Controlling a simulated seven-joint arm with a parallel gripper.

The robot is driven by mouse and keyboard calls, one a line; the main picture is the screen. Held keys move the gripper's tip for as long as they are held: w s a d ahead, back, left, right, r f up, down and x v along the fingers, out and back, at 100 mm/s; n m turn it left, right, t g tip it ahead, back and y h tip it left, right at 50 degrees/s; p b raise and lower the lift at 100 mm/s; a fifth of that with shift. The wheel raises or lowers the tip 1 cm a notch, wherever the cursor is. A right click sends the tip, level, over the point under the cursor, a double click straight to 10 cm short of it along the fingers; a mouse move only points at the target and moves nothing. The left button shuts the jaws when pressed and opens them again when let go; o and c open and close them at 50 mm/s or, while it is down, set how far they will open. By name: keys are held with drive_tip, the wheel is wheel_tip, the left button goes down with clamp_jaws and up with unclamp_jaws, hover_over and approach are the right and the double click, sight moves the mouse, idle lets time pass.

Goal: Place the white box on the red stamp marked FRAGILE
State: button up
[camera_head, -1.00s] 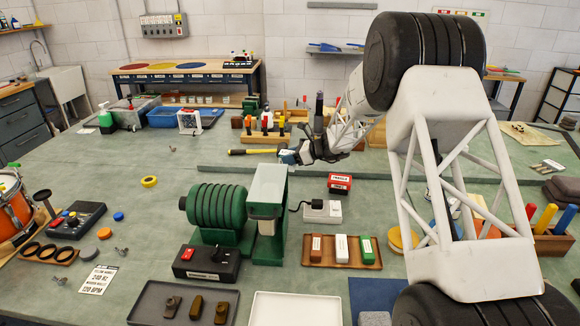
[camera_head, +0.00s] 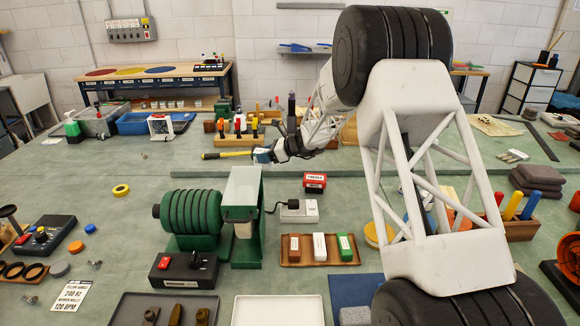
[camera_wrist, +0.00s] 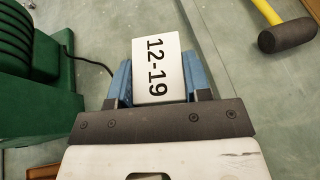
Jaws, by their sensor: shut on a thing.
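My gripper (camera_wrist: 158,85) is shut on a white box (camera_wrist: 143,60) marked 12-19, which sits between its blue fingers in the wrist view. In the head view my gripper (camera_head: 264,156) is above the bench, behind the green machine, and the box is too small there to make out well. The red stamp (camera_head: 315,181) with a white FRAGILE label stands on the bench, to the right of my gripper and nearer the camera. The box and the stamp are apart. The stamp does not show in the wrist view.
A green ribbed machine (camera_head: 193,215) stands left of the stamp. A white cabled block (camera_head: 299,211) and a wooden tray (camera_head: 283,262) of small blocks lie in front of the stamp. A yellow-handled mallet (camera_head: 224,154) lies by my gripper; its black head shows in the wrist view (camera_wrist: 288,36).

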drive_tip(key=s+d+r+m+t, duration=0.1)
drive_tip(key=s+d+m+t, duration=0.1)
drive_tip(key=s+d, duration=1.6)
drive_tip(key=shift+d+r+t+h, duration=0.35)
drive_tip(key=shift+d+t+h, duration=0.05)
drive_tip(key=shift+d, duration=1)
drive_tip(key=shift+w, duration=0.2)
hover_over(317, 178)
drive_tip(key=shift+f, duration=0.75)
drive_tip(key=shift+f, duration=1.75)
drive_tip(key=shift+f, duration=0.1)
